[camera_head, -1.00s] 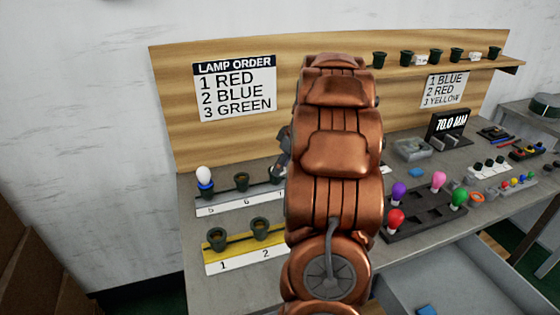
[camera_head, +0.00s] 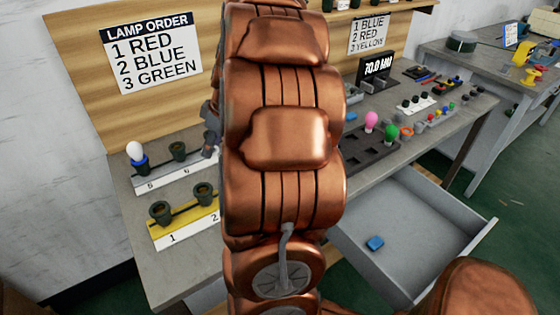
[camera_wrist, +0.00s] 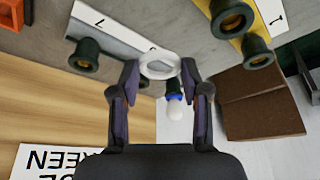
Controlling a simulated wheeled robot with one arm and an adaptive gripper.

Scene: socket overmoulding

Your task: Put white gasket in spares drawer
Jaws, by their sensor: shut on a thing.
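A white ring, the white gasket (camera_wrist: 146,68), is between the two dark fingertips of my gripper (camera_wrist: 160,74) in the wrist view. My gripper is shut on it and holds it above the bench, over the area of the socket strips. In the head view my arm hides the gasket and most of my gripper. An open grey drawer (camera_head: 447,222) sticks out below the bench at the right. A small blue piece (camera_head: 375,243) lies in it. The rest of the drawer floor in view is bare.
A white bulb with a blue collar (camera_head: 135,153) stands in the grey strip. A yellow strip (camera_head: 184,222) with dark sockets is in front. A dark tray (camera_head: 369,154) with pink and green bulbs sits above the drawer. Green floor shows right of the drawer.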

